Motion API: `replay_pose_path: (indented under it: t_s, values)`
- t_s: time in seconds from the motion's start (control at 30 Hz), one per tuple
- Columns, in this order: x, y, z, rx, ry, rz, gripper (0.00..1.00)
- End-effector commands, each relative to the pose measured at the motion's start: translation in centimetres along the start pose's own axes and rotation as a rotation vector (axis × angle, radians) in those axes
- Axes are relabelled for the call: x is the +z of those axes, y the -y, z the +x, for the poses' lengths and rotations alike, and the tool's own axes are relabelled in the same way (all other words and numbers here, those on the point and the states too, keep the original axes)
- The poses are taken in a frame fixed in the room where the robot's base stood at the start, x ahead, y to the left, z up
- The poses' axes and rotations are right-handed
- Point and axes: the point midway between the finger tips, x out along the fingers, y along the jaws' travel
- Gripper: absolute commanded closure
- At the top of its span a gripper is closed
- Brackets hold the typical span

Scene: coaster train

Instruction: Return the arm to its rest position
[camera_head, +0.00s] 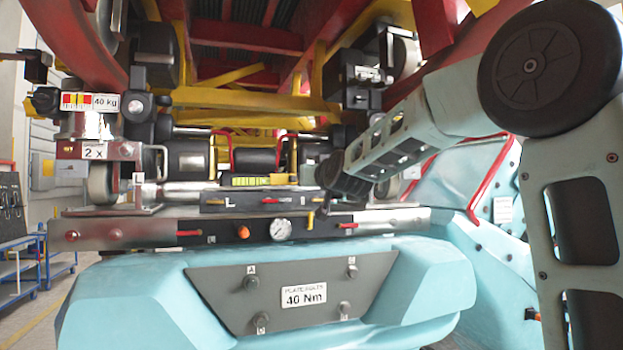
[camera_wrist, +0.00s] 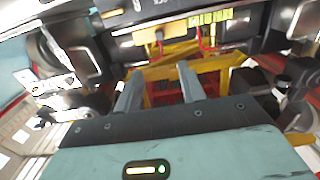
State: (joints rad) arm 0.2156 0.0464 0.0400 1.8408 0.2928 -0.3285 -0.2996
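My arm (camera_head: 395,140) reaches in from the right in the head view, its wrist end low in front of the train's underside. My gripper (camera_wrist: 161,70) shows in the wrist view with its two grey fingers apart and nothing visible between them. In the head view the fingers cannot be made out. Beyond the fingers, the wrist view shows yellow and red frame parts (camera_wrist: 165,80).
A dark rail with a pressure gauge (camera_head: 281,229) and a yellow-green level (camera_head: 250,181) lies close by my wrist. Below is a light-blue body with a "40 Nm" plate (camera_head: 304,296). Wheel assemblies (camera_head: 103,182) flank the red and yellow frame. A blue cart (camera_head: 20,268) stands far left.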

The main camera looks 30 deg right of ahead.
Motion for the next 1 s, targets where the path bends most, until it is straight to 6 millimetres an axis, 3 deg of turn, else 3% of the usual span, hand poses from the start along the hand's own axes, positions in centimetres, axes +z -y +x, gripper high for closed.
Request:
replay_pose_path:
  t_s: [0.3,0.43,0.53,0.67,0.8,0.87,1.0]
  values:
    - [0.0,0.1,0.0,-0.001,0.001,0.000,0.60]
    - [2.6,3.2,-0.8,-0.065,0.070,0.002,0.60]
    - [6.4,7.6,-2.6,-0.158,0.178,-0.001,0.60]
    - [12.3,13.9,-6.7,-0.299,0.356,-0.022,0.60]
    - [18.6,19.5,-12.6,-0.439,0.553,-0.069,0.60]
    - [21.2,21.4,-15.7,-0.495,0.638,-0.098,0.60]
    - [27.1,24.4,-23.5,-0.613,0.842,-0.190,0.60]
